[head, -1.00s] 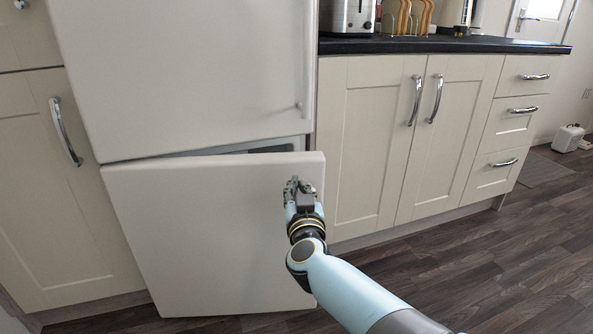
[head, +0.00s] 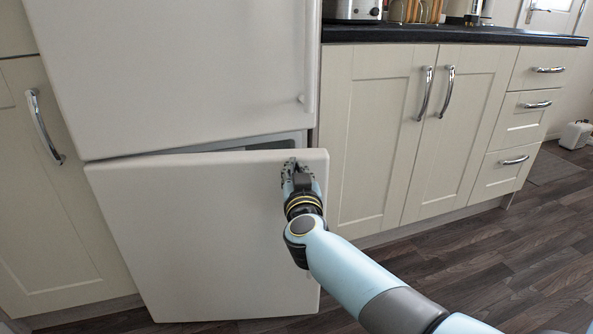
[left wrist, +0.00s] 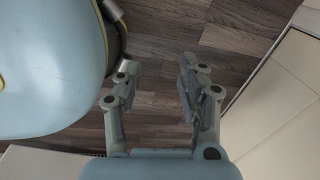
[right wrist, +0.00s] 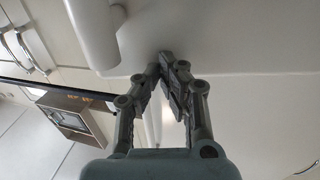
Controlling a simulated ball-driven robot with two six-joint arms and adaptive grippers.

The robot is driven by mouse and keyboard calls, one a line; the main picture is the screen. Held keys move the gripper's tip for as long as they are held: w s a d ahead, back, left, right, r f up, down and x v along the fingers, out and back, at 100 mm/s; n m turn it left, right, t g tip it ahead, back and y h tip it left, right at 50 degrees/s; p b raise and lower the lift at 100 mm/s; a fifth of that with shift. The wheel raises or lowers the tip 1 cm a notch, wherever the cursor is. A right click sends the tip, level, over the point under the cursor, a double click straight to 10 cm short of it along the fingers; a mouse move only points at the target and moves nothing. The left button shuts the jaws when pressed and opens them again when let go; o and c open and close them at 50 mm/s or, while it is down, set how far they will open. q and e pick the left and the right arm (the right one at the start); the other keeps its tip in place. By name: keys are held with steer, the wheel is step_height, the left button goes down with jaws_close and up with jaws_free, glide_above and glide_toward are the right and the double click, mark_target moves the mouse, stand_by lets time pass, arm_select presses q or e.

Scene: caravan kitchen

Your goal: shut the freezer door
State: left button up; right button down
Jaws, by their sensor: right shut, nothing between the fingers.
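The freezer door (head: 200,235) is the white lower door of the fridge-freezer. It stands ajar, with a dark gap along its top edge that widens to the right. My right gripper (head: 290,165) is at the upper right part of the door's front face, its fingertips at or very near the surface. In the right wrist view its fingers (right wrist: 168,62) are together with nothing between them. My left gripper (left wrist: 160,75) shows only in the left wrist view, with its fingers apart and empty above the floor.
The closed upper fridge door (head: 180,70) is above. Cream cupboards (head: 385,140) and drawers stand to the right under a dark worktop (head: 450,34). Another cupboard (head: 60,200) is at the left. The wooden floor (head: 480,255) at the right is clear.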

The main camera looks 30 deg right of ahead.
arm_select(q)
steer(key=w+d+r+b, duration=0.3)
steer(key=w+r+b, duration=0.1)
steer(key=w+r, duration=0.4)
step_height(320, 180, up, 3)
steer(key=shift+f+b, duration=0.15)
steer(key=shift+b, duration=0.15)
arm_select(e)
steer(key=w+d+n+t+y, duration=0.1)
steer(key=w+d+n+y, duration=0.2)
steer(key=w, duration=0.8)
steer(key=shift+w+d+r+t+y, duration=0.3)
steer(key=shift+d+y, duration=0.4)
steer(key=shift+d, duration=0.5)
arm_select(q)
steer(key=shift+w, duration=0.15)
arm_select(e)
steer(key=shift+w, duration=0.1)
